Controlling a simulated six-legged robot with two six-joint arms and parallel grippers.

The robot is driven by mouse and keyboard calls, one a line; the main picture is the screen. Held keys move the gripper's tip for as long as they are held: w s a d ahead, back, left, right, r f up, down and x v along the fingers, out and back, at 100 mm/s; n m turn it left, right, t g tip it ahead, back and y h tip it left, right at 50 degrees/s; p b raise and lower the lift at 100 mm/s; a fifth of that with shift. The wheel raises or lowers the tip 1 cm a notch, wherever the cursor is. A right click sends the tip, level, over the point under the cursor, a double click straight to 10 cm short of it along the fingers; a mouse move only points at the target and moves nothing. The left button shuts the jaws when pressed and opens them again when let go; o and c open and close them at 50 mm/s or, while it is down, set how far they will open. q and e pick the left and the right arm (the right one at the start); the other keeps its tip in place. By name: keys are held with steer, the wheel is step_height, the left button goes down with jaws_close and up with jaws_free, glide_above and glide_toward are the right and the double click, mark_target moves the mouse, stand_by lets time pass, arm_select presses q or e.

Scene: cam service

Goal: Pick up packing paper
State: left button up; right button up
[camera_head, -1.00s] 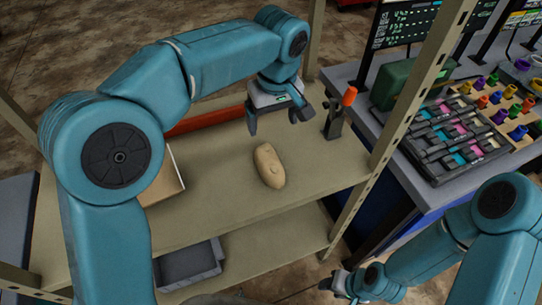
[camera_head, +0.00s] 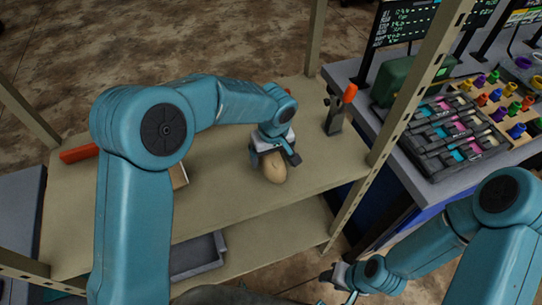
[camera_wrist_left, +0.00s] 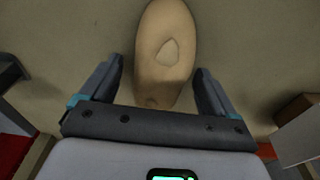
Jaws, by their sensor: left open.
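The packing paper (camera_head: 275,168) looks like a tan, rounded, elongated bundle lying on the upper shelf (camera_head: 225,205). My left gripper (camera_head: 274,158) is above it in the head view and hides its far part. In the left wrist view the packing paper (camera_wrist_left: 167,50) lies between the two open fingers of the left gripper (camera_wrist_left: 158,85), with a gap on each side. A lighter patch shows on its top. My right gripper (camera_head: 340,278) is low at the bottom right of the head view, away from the shelf; its jaws are too small to judge.
An orange-topped tool (camera_head: 339,110) stands on the shelf to the right. A red-orange item (camera_head: 79,153) lies at the left, and a box (camera_head: 180,176) is partly behind my left arm. Shelf posts (camera_head: 421,85) rise around. A grey tray (camera_head: 199,255) sits on the lower shelf.

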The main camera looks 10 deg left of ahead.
arm_select(q)
steer(key=shift+s+f, duration=0.1)
steer(key=c, duration=1.1)
step_height(320, 180, up, 20)
steer(key=shift+a+r+b, duration=0.1)
steer(key=shift+b, duration=0.2)
